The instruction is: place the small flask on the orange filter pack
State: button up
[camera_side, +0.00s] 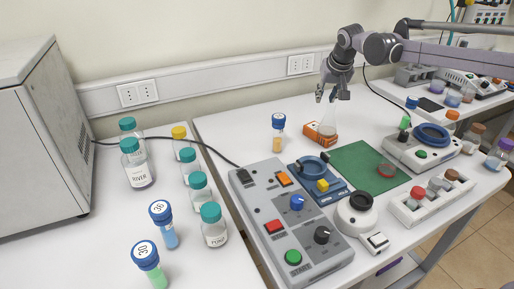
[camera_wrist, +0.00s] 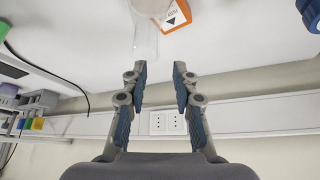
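The small flask (camera_side: 328,124) is clear glass and stands upright at the orange filter pack (camera_side: 313,135), overlapping its right part in the side view. In the wrist view the flask (camera_wrist: 145,38) shows at the top with its neck toward me, and the orange pack (camera_wrist: 177,17) is beside and partly behind it. I cannot tell whether the flask's base rests fully on the pack. My gripper (camera_side: 333,95) is above the flask. In the wrist view my gripper (camera_wrist: 160,70) has its two fingers apart with nothing between them.
A blue-capped tube (camera_side: 278,133) stands left of the pack. A green mat (camera_side: 367,170), a blue-yellow device (camera_side: 318,183) and a grey control panel (camera_side: 285,215) lie in front. A grey device with a blue ring (camera_side: 425,148) stands to the right. The wall is close behind.

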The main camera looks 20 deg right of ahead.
aim_at(326, 114)
jog(key=v, duration=0.3)
jog(key=shift+s+r, duration=0.15)
jog(key=shift+s, duration=0.05)
jog(key=s+a+n+t+y, duration=0.1)
jog(key=s+a+n, duration=0.1)
jog(key=s, duration=1.5)
jog(key=s+a+f+n, duration=0.1)
jog(key=s+f, duration=0.3)
jog(key=s, duration=0.3)
jog(key=s+a+f+n+y, duration=0.1)
jog(key=s+f, duration=0.3)
jog(key=s, duration=0.3)
jog(key=shift+s+n+t, duration=0.3)
jog(key=shift+s+t, duration=0.1)
